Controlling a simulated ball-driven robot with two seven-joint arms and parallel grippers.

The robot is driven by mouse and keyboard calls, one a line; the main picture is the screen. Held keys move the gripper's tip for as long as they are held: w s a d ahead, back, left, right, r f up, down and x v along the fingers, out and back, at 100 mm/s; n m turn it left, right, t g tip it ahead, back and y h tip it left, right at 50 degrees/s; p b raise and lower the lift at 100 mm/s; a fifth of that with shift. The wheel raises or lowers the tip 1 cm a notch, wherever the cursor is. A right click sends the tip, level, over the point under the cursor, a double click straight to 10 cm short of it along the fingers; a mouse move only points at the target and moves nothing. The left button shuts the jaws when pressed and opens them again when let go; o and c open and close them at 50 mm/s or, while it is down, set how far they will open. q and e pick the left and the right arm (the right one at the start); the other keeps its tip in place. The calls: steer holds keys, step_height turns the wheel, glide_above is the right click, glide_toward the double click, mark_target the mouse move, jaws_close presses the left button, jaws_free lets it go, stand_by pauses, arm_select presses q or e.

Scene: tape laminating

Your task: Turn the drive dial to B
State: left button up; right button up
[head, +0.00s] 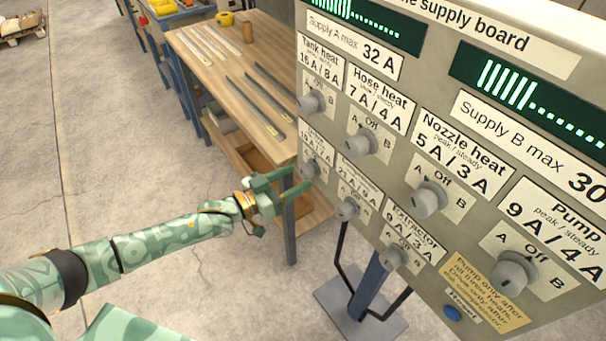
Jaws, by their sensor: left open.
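The supply board (480,225) fills the right side of the head view, with rows of grey dials marked A, Off and B. No label clearly reads "drive"; the lower-row labels at the left are too small to read surely. The lower-left dial (310,170) is right by my left gripper (300,181). The gripper is open, its two fingers pointing at that dial from the left, and I cannot tell whether they touch it. The neighbouring lower dial (346,210) is to its right. Where the lower-left dial's pointer stands cannot be made out. My right gripper is not in view.
Other dials are close by: tank heat (312,103), hose heat (361,141), nozzle heat (428,199), pump (513,271) and extractor (393,258). A blue button (453,313) is low on the board. A wooden table (225,75) with metal strips stands behind my left gripper.

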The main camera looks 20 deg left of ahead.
mark_target(302, 175)
arm_select(q)
steer(key=x, duration=0.2)
steer(key=shift+w+d, duration=0.4)
steer(key=shift+w, duration=0.1)
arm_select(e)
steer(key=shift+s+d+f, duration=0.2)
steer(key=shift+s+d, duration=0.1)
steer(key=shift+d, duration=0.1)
arm_select(q)
steer(key=c, duration=0.8)
